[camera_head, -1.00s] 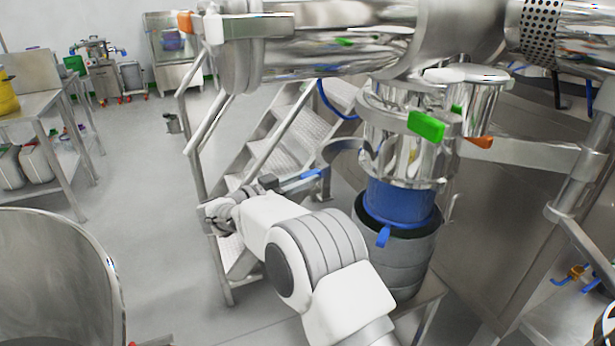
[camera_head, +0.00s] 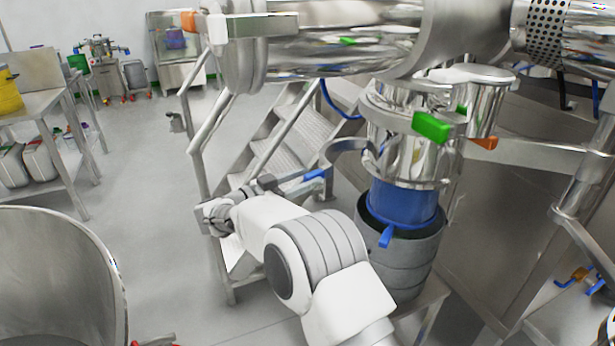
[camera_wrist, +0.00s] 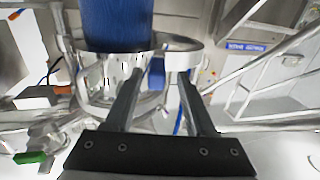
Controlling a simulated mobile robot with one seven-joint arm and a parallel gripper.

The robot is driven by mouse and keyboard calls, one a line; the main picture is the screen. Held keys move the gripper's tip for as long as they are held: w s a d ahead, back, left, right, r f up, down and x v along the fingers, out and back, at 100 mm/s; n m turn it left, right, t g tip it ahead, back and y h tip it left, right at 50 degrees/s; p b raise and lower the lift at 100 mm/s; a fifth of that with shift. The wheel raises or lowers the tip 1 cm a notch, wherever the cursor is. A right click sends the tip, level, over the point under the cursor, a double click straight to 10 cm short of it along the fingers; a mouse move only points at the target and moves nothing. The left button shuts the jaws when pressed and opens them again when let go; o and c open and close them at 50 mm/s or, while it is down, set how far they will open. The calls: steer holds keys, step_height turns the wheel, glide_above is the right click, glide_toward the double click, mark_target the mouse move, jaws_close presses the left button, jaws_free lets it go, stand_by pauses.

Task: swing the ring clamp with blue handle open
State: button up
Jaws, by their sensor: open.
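The ring clamp (camera_head: 343,147) is a curved metal band. It stands out to the left of the shiny steel neck (camera_head: 398,150), above the blue sleeve (camera_head: 403,203). Its blue handle (camera_head: 316,174) points left, towards my gripper (camera_head: 288,184). In the wrist view the curved band (camera_wrist: 182,58) loops out to the right of the neck, beside the blue sleeve (camera_wrist: 115,25). My gripper (camera_wrist: 158,78) has its two fingers apart there. A blue piece (camera_wrist: 157,72), probably the handle, shows between the fingertips; I cannot tell whether they touch it.
A green handle (camera_head: 431,126) and an orange handle (camera_head: 484,143) sit on the steel fittings. Metal steps (camera_head: 285,150) with rails stand behind my arm. A grey ribbed drum (camera_head: 400,262) stands under the sleeve. A large steel vessel (camera_head: 60,280) is at left; floor between is clear.

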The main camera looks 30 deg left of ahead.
steer(key=v, duration=1.6)
steer(key=shift+s, duration=0.2)
steer(key=shift+a, duration=0.1)
